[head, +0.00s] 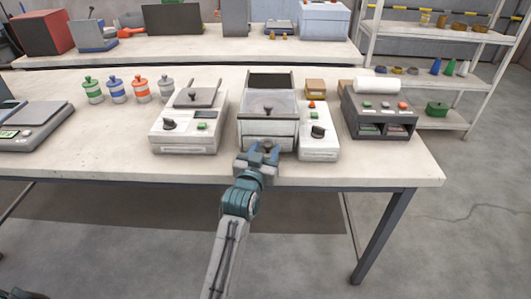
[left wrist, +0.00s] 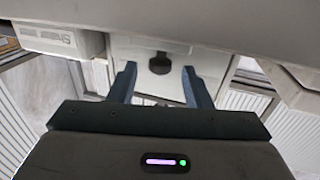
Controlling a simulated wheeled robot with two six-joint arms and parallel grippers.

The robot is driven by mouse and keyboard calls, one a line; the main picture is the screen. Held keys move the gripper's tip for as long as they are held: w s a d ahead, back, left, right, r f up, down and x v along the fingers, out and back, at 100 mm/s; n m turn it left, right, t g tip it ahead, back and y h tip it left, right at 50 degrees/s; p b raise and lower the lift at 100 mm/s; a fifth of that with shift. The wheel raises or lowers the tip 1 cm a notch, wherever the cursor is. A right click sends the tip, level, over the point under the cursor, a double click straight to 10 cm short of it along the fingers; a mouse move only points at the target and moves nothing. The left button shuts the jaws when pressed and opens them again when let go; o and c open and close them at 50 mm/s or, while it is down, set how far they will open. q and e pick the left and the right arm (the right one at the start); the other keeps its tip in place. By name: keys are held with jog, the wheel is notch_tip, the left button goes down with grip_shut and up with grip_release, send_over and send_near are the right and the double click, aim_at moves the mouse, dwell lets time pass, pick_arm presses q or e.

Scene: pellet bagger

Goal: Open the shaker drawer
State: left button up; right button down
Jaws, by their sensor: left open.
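The shaker (head: 268,137) stands near the front edge of the table. It is a grey box with a dark opening at the back and a small knob on top. My left gripper (head: 262,153) is in front of its front face, low and close to the table edge. In the left wrist view, the gripper's two blue fingers (left wrist: 160,80) are spread and empty. A dark knob (left wrist: 159,64) on a pale front panel shows between and just beyond the fingertips. I cannot tell whether the fingers touch it. The front's lower part is partly hidden by my gripper in the head view.
A control box (head: 318,140) with a dial stands right beside the shaker. A white machine (head: 186,138) with a lid is to the left, and a dark grey unit (head: 380,110) with a white roll to the right. Several striped jars (head: 116,92) stand further left. The floor in front is clear.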

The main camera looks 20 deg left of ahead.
pick_arm(q)
jog(key=shift+w, duration=0.3)
pick_arm(e)
jog(key=shift+w+r, duration=0.25)
jog(key=shift+r, duration=0.1)
pick_arm(q)
grip_shut()
